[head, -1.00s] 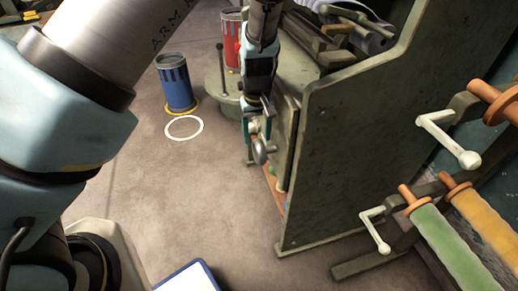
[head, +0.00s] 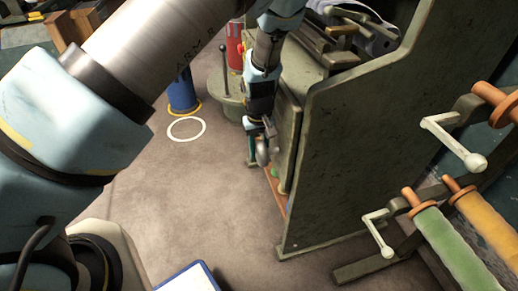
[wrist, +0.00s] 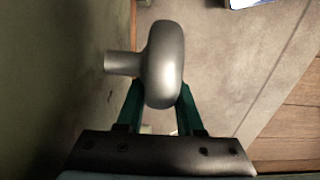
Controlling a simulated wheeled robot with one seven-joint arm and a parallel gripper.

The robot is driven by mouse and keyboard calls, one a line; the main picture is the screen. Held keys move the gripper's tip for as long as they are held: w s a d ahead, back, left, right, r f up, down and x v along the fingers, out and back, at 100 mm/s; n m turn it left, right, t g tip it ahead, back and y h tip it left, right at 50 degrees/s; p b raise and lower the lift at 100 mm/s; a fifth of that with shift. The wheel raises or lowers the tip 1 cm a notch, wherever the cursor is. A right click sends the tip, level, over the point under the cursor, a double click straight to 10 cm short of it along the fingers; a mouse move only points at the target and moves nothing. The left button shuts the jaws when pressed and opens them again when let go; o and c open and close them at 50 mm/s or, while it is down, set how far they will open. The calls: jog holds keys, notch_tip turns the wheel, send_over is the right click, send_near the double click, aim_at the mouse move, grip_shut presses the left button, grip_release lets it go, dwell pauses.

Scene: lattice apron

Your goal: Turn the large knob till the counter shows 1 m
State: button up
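The large knob shows in the wrist view (wrist: 165,65) as a smooth grey metal disc, seen nearly edge-on. Its short shaft runs left into a dark green panel. In the head view the knob (head: 264,151) is small, on the left face of the green cabinet (head: 360,140). My gripper (wrist: 163,97) is at the knob, its two teal fingers apart, one on each side of the disc's lower part. The disc covers part of the fingertips, so I cannot tell whether they press on it. My gripper also shows in the head view (head: 258,143). No counter reading is visible.
Rolls with white cranks, one green (head: 447,245) and one yellow (head: 487,222), stand right of the cabinet. A blue canister (head: 182,95) and a white floor ring (head: 187,129) lie to the left. A blue-edged white board (head: 190,277) is at the bottom. Open floor lies between.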

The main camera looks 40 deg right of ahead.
aim_at(260, 145)
grip_shut()
jog(key=shift+r+t, duration=0.1)
jog(key=shift+t, duration=0.2)
jog(key=shift+s+r+t+h, duration=0.15)
jog(key=shift+t+h, duration=0.15)
jog(key=shift+t, duration=0.3)
jog(key=shift+w+r+t+h, duration=0.15)
jog(key=shift+t+h, duration=0.15)
jog(key=shift+t, duration=0.3)
jog(key=t, duration=0.2)
jog(key=r+t+h, duration=0.1)
jog(key=t, duration=0.1)
jog(key=shift+s+h, duration=0.2)
jog(key=shift+h, duration=0.1)
jog(key=t+b, duration=0.1)
jog(key=t, duration=0.1)
jog(key=t+h+b, duration=0.1)
jog(key=t, duration=0.1)
jog(key=shift+s+a+r+h, duration=0.15)
jog(key=shift+s+h, duration=0.05)
jog(key=shift+h, duration=0.1)
jog(key=shift+s+r+t+h+b, duration=0.1)
jog(key=shift+r+t+h+b, duration=0.15)
jog(key=shift+t+b, duration=0.35)
jog(key=shift+s+r+t+h+b, duration=0.1)
jog(key=shift+t+h+b, duration=0.2)
jog(key=shift+t, duration=0.5)
